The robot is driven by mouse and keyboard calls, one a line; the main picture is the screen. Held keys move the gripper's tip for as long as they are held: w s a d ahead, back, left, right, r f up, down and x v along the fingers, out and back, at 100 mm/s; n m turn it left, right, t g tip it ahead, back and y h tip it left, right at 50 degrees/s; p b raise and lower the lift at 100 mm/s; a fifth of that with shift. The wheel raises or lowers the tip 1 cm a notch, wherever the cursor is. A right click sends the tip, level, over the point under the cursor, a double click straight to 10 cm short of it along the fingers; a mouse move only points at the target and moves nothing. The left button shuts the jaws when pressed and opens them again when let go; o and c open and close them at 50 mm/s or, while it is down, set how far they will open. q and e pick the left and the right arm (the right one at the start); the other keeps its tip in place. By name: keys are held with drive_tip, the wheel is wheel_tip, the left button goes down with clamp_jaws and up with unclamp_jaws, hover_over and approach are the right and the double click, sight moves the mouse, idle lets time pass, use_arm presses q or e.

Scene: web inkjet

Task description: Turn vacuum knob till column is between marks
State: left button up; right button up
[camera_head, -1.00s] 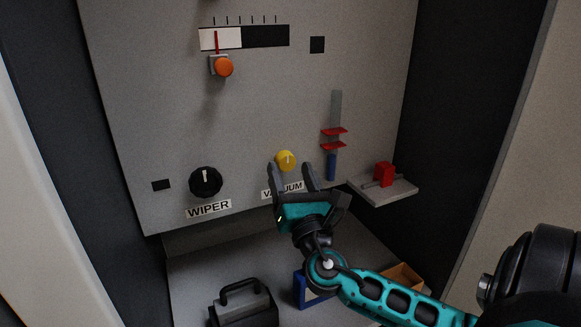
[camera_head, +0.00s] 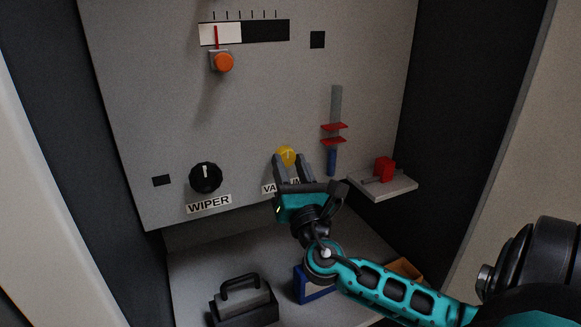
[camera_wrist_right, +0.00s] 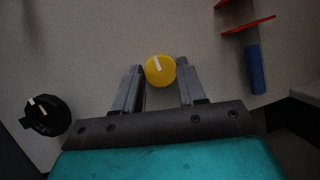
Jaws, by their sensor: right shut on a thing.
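The yellow vacuum knob (camera_head: 286,154) is on the grey panel, above its partly hidden label. My right gripper (camera_head: 290,160) is shut on it, one finger on each side. In the right wrist view the knob (camera_wrist_right: 160,70) sits between the fingertips, its white pointer line tilted slightly left of straight up. The blue column (camera_head: 332,162) stands in a vertical grey gauge slot (camera_head: 336,103) right of the knob. Two red marks, an upper one (camera_head: 334,127) and a lower one (camera_head: 333,140), cross the gauge. The column's top is below the lower mark. My left gripper is out of view.
A black wiper knob (camera_head: 205,177) is to the left. An orange knob (camera_head: 223,62) is under a scale with a red needle. A small shelf (camera_head: 385,188) with a red block (camera_head: 383,169) juts out at right. A black handled box (camera_head: 243,300) stands below.

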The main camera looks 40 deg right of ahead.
drive_tip(key=shift+m, duration=0.5)
drive_tip(key=shift+m+g+h, duration=0.3)
drive_tip(key=shift+m, duration=0.1)
drive_tip(key=m+g, duration=0.1)
drive_tip(key=m, duration=0.1)
drive_tip(key=m+h, duration=0.1)
drive_tip(key=m, duration=0.1)
drive_tip(key=shift+a+r+g+h+p, duration=0.1)
drive_tip(key=shift+r+g+h+p, duration=0.05)
drive_tip(key=shift+g+h+p, duration=0.2)
drive_tip(key=m+g+p, duration=0.1)
drive_tip(key=m, duration=0.1)
drive_tip(key=m+g, duration=0.1)
drive_tip(key=m, duration=0.2)
drive_tip(key=shift+a+r+h+p, duration=0.1)
drive_tip(key=shift+r+h+p, duration=0.05)
drive_tip(key=shift+h+p, duration=0.2)
drive_tip(key=shift+m, duration=0.4)
drive_tip(key=shift+g, duration=0.25)
drive_tip(key=o, duration=1)
drive_tip(key=shift+o, duration=0.2)
